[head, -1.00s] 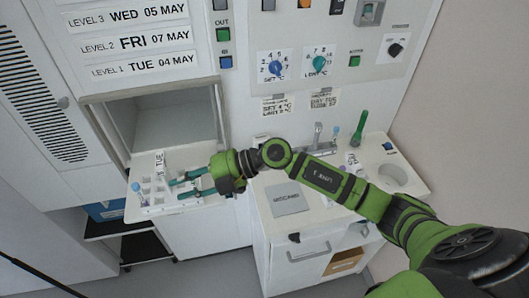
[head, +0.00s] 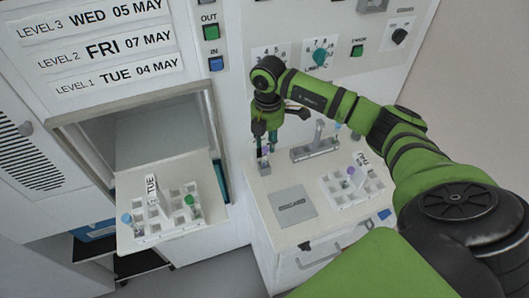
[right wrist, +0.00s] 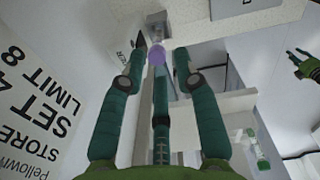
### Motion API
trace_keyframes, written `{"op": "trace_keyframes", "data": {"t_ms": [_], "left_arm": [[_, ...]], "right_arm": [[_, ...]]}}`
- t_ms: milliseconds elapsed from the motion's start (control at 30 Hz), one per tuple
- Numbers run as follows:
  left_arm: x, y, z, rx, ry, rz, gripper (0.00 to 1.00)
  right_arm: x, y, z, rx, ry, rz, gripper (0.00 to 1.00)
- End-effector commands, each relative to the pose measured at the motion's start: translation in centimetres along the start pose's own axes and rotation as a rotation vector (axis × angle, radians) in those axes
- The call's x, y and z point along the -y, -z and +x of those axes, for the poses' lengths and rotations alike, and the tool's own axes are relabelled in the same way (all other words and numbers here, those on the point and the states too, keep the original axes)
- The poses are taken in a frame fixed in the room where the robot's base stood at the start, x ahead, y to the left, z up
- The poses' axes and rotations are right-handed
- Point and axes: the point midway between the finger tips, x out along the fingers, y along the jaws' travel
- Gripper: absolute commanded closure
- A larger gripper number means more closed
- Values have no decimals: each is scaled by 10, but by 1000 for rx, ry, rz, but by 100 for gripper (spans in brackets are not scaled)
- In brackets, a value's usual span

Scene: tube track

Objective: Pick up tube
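A purple-capped tube (head: 264,153) stands upright in a small grey holder (head: 263,167) at the back left of the counter. My right gripper (head: 272,140) points down just behind and above it. In the right wrist view the purple cap (right wrist: 156,55) lies between the fingertips, with the grey holder (right wrist: 155,27) beyond; the fingers are apart, and contact cannot be told. A green-capped tube (head: 189,200) and a blue-capped tube (head: 127,219) are at the left rack (head: 160,228). My left gripper (right wrist: 297,62) shows small at the right wrist view's edge, fingers apart.
A second white rack (head: 345,199) with a purple-capped tube (head: 350,171) stands on the right of the counter. A grey metal stand (head: 314,152) is behind it. A flat grey discard plate (head: 291,202) lies in front. The panel wall rises close behind my right gripper.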

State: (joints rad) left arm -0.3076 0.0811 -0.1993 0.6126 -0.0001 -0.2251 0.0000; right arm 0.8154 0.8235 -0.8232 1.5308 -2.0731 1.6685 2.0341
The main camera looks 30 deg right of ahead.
Motion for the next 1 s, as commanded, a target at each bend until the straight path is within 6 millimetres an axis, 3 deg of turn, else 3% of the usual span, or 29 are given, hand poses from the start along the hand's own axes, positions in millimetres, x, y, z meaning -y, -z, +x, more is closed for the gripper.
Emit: {"op": "trace_keyframes", "data": {"t_ms": [67, 167, 400, 533, 600, 633, 833, 1000], "left_arm": [[-4, -21, 11, 31, -4, 0, 60], [-5, -26, 24, 36, -5, 0, 60], [2, 23, 33, -44, 4, 0, 60], [4, 29, 32, -54, 5, 1, 60], [3, 26, 32, -47, 5, 1, 60], [3, 23, 32, -43, 4, 1, 60], [-1, 2, 32, -10, 0, 1, 60], [-1, -1, 33, -5, -1, 1, 60]], "right_arm": [[2, 1, 17, -2, 1, -2, 68], [3, 2, 34, -3, 1, -2, 68], [2, 2, 46, -3, -1, -2, 68], [2, 2, 45, -3, -1, -3, 68], [2, 2, 45, -4, -1, -3, 94], [2, 2, 45, -4, -1, -3, 99], [2, 2, 45, -4, -1, -3, 100], [2, 2, 44, -4, -1, -3, 100]]}}
